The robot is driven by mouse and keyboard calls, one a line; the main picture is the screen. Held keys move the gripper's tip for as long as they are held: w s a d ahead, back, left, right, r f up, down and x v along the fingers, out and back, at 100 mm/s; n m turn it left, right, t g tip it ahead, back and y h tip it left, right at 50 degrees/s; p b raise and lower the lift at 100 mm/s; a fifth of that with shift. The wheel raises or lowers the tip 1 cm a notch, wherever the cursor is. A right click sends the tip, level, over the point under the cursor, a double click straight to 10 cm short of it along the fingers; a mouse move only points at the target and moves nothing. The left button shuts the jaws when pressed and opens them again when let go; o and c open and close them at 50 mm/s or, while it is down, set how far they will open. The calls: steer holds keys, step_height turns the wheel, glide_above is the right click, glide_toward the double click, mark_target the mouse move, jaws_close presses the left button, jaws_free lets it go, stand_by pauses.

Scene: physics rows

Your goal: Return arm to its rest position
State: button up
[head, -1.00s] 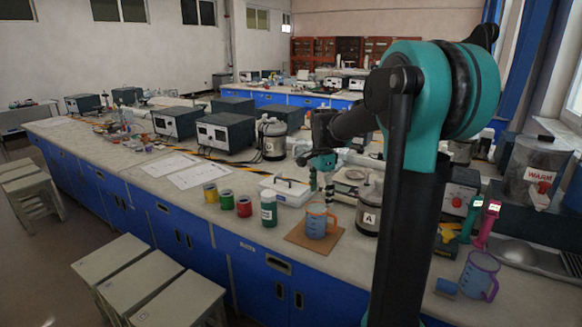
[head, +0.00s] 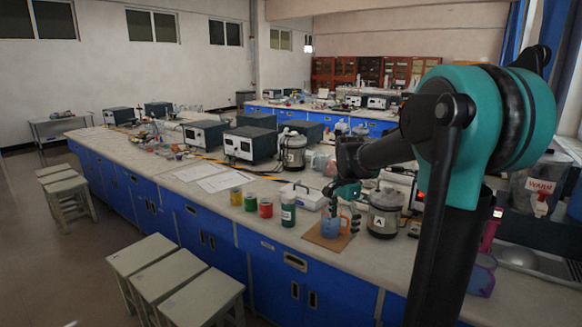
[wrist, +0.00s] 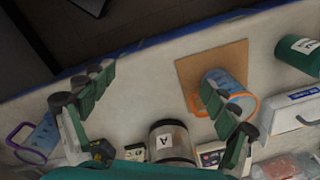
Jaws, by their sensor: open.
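My arm reaches from the right over the bench in the head view. My gripper (head: 342,202) is above the bench by the blue measuring cup. In the wrist view my gripper (wrist: 155,97) has its two green-and-black fingers spread wide, with nothing between the tips. The blue cup with an orange handle (wrist: 228,90) stands on a brown square board (wrist: 222,62); the right finger overlaps it in the picture, and I cannot tell if they touch. The cup also shows in the head view (head: 333,227).
A metal canister marked A (head: 384,215) stands right of the cup. A green bottle (head: 288,212), red can (head: 266,208), green can (head: 251,202) and yellow can (head: 236,197) line the left. A blue cup with a purple handle (wrist: 40,138) stands at the wrist view's left. Stools (head: 170,276) stand in front.

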steer(key=s+d+f+n+t, duration=0.1)
steer(key=s+f+n, duration=0.5)
steer(key=s, duration=0.4)
steer(key=s+d+f+n+t, duration=0.1)
steer(key=s+f+n+t, duration=0.1)
steer(key=s+f+n, duration=0.4)
steer(key=s+f, duration=0.1)
steer(key=s, duration=0.3)
steer(key=shift+s+d+f+n+t, duration=0.2)
steer(key=shift+d+n+t, duration=0.1)
steer(key=shift+n, duration=0.1)
steer(key=shift+w, duration=0.1)
